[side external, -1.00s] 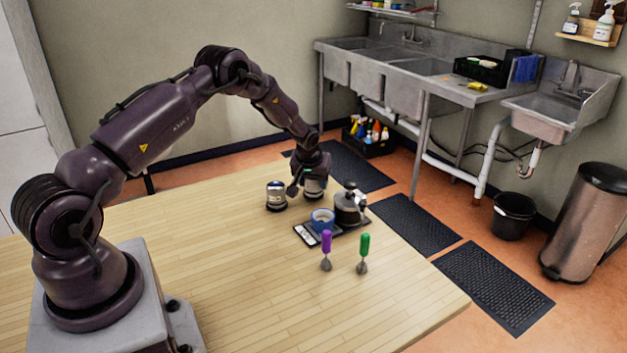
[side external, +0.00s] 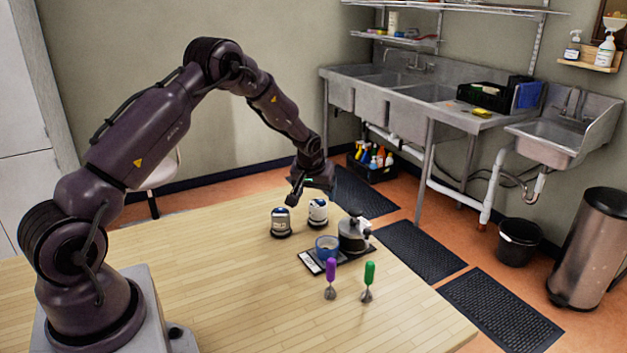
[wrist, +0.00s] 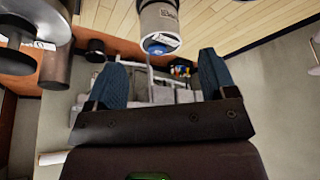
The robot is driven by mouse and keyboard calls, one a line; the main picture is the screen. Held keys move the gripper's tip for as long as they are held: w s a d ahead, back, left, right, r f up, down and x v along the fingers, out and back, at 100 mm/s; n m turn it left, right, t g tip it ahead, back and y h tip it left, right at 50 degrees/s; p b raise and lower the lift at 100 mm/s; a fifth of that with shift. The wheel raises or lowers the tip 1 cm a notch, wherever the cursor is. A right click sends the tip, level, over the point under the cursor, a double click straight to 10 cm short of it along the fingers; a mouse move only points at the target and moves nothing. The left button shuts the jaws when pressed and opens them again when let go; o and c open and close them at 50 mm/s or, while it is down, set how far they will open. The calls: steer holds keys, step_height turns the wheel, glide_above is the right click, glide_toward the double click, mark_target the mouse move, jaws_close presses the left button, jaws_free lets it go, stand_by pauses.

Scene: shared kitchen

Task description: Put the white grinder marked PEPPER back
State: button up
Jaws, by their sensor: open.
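Two short white grinders with dark bands stand on the wooden table in the side view, a left one (side external: 281,222) and a right one (side external: 317,212). Their lettering is too small to read, so I cannot tell which is marked PEPPER. My gripper (side external: 308,193) is just above the right grinder, apart from it. In the wrist view my gripper (wrist: 163,58) has its two blue-padded fingers spread with nothing between them. A white grinder with a blue-topped end (wrist: 158,25) shows beyond the fingertips, its label unreadable.
A dark tray (side external: 347,258) carries a kettle-like pot (side external: 353,234), a blue ring-shaped bowl (side external: 327,245) and a white card (side external: 311,262). A purple-handled tool (side external: 331,277) and a green-handled tool (side external: 369,281) stand in front. The table's left and front are clear.

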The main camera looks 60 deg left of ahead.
steer(key=s+d+r+m, duration=0.1)
steer(key=s+d+r, duration=0.2)
steer(key=d+r, duration=0.3)
steer(key=s+d+r+m+t+h, duration=0.15)
steer(key=s+d+r, duration=0.25)
steer(key=r, duration=0.5)
steer(key=s+d+r+m+y, duration=0.1)
steer(key=s+d+r, duration=0.2)
steer(key=d+r, duration=0.3)
steer(key=s+d+r+m, duration=0.1)
steer(key=s+d, duration=0.2)
steer(key=s, duration=0.3)
steer(key=s+d+r+m+h, duration=0.1)
steer(key=s+d+r+m, duration=0.1)
steer(key=s, duration=0.4)
steer(key=s+d+r+m+h, duration=0.1)
steer(key=s+d+m, duration=0.1)
steer(key=s+d, duration=0.2)
steer(key=s+t, duration=0.1)
steer(key=s, duration=0.1)
steer(key=shift+s+d+r, duration=0.3)
steer(key=shift+s+d, duration=0.05)
